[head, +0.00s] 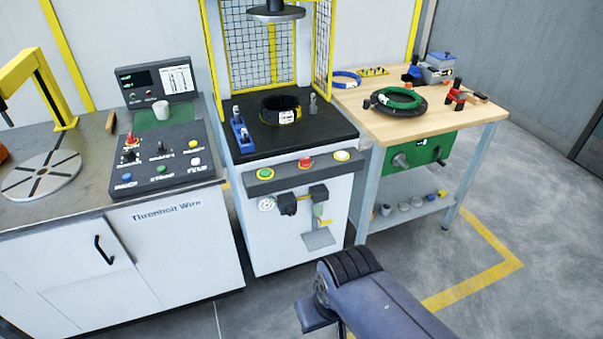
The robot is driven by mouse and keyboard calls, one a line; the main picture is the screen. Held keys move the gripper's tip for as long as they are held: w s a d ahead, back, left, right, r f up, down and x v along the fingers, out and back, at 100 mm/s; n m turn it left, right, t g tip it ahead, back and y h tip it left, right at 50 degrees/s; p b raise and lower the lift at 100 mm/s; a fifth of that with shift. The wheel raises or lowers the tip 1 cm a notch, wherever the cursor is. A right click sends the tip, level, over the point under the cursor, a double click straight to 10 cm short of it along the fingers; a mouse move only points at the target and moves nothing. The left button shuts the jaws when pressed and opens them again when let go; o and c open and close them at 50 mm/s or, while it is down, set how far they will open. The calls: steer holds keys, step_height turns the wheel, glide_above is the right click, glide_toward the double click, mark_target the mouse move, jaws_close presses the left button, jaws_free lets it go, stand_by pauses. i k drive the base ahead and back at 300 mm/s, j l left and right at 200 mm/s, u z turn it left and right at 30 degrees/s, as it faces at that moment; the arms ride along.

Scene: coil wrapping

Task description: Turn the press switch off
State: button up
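The press (290,225) is the white cabinet in the middle, with a black top, a mesh guard and a round ram above. Its front bar (285,175) carries a green button (265,174), a red button (305,162) and a pale yellow button (342,156). Below the bar are a round gauge (267,204) and black fittings (288,205). I cannot tell which of these is the press switch, or its state. A black coil with a label (281,110) lies on the press bed. My arm shows at the bottom right; my gripper is not visible.
A control console (160,160) and a round turntable (42,176) stand on the left counter. Floor in front of the press is clear.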

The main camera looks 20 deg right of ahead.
mark_target(304, 162)
steer(key=i+l, duration=0.15)
steer(key=i, duration=1)
steer(key=l+z, duration=0.05)
